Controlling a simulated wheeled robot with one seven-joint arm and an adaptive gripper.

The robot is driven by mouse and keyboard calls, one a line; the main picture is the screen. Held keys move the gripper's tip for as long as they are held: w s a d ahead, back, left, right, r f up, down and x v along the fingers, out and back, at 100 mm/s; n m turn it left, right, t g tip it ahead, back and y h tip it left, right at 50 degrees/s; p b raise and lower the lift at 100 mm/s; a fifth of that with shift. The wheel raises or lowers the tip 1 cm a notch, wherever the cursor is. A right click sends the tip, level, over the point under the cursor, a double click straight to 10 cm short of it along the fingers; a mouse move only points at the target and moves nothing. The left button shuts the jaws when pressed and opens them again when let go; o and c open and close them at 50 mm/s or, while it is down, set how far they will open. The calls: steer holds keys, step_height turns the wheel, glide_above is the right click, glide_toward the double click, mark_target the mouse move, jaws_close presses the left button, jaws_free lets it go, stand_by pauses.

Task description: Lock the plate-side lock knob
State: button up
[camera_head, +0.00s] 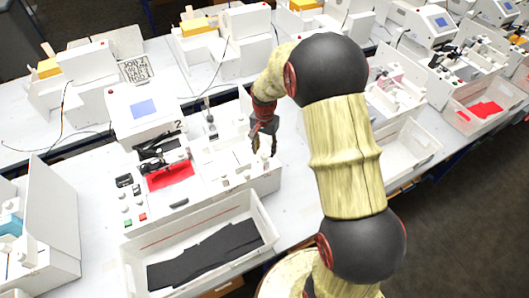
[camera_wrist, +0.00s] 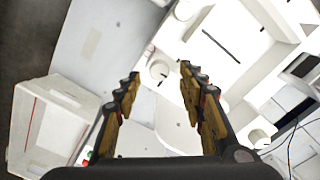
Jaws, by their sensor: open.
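In the head view, my gripper (camera_head: 265,146) hangs over the right end of the white plotter station (camera_head: 262,186), fingers pointing down. In the wrist view my gripper (camera_wrist: 160,73) is open, with its two fingers apart. A round white knob (camera_wrist: 158,70) shows between and beyond the fingertips, near the white housing's edge. I cannot tell whether the fingers touch it. Another white round knob (camera_wrist: 186,9) is at the top, and one more (camera_wrist: 257,137) at the lower right. Which is the plate-side lock knob, and its lock state, I cannot tell.
A red plate (camera_head: 170,175) lies on the station's left part. In front stands a white bin (camera_head: 262,226) with dark sheets (camera_head: 207,256). A second bin (camera_head: 420,152) is to the right. A white unit with a blue screen (camera_head: 144,108) stands behind. Similar stations fill the tables beyond.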

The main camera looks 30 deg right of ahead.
mark_target(265, 155)
step_height(265, 155, up, 9)
steer(key=shift+r, duration=0.15)
stand_by(0.6)
steer(key=s+a+n+t+b, duration=0.2)
steer(key=s+b, duration=0.3)
steer(key=s, duration=0.3)
steer(key=s+a+r+n+t+b, duration=0.1)
steer(key=s+a+n+b, duration=0.4)
steer(key=s, duration=0.4)
steer(key=s+a+r+n+t+b, duration=0.1)
steer(key=s+a+n+t+b, duration=0.1)
steer(key=s+b, duration=0.4)
steer(key=s+a+n, duration=0.1)
steer(key=s+a, duration=0.1)
steer(key=s, duration=0.1)
steer(key=shift+a+n+t, duration=0.2)
steer(key=shift+n+t, duration=0.1)
